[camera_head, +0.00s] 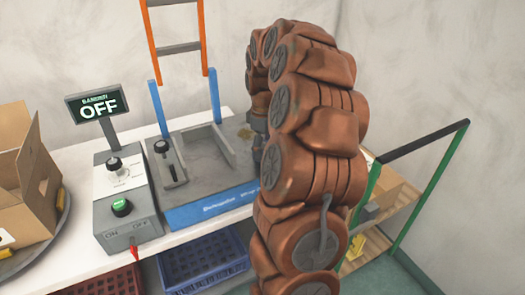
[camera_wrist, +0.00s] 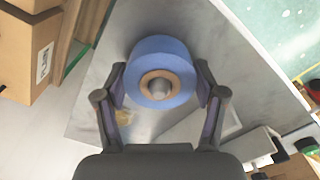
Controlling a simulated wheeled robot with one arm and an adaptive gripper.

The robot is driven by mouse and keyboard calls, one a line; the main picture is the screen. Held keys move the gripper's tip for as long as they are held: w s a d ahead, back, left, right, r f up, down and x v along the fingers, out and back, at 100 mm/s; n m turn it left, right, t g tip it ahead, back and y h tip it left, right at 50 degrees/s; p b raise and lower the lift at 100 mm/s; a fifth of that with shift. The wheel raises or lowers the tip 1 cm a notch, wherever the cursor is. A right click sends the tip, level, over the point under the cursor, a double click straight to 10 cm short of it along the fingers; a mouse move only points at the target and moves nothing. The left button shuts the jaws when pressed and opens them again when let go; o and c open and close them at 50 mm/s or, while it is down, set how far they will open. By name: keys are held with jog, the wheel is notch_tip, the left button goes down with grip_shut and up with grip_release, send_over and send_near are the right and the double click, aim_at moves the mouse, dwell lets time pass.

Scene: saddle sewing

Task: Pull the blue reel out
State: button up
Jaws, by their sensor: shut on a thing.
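The blue reel (camera_wrist: 160,55) shows in the wrist view, seen end-on, with a tan core and a grey rounded peg end in its middle. My gripper (camera_wrist: 160,80) is shut on the reel, one finger against its left side and one against its right. How far the reel sits along the peg cannot be told. In the head view my brown arm hides the reel and most of the gripper.
In the head view a grey machine with a blue front (camera_head: 212,205) stands on the white bench. A control box (camera_head: 125,205), an OFF sign (camera_head: 97,103) and an open carton (camera_head: 25,185) are on the left. A green-and-black frame (camera_head: 428,190) stands on the right.

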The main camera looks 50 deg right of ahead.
jog(key=shift+r+p, duration=1.1)
jog(key=shift+r, duration=2.3)
jog(key=shift+r+p, duration=0.65)
jog(key=shift+r, duration=1.2)
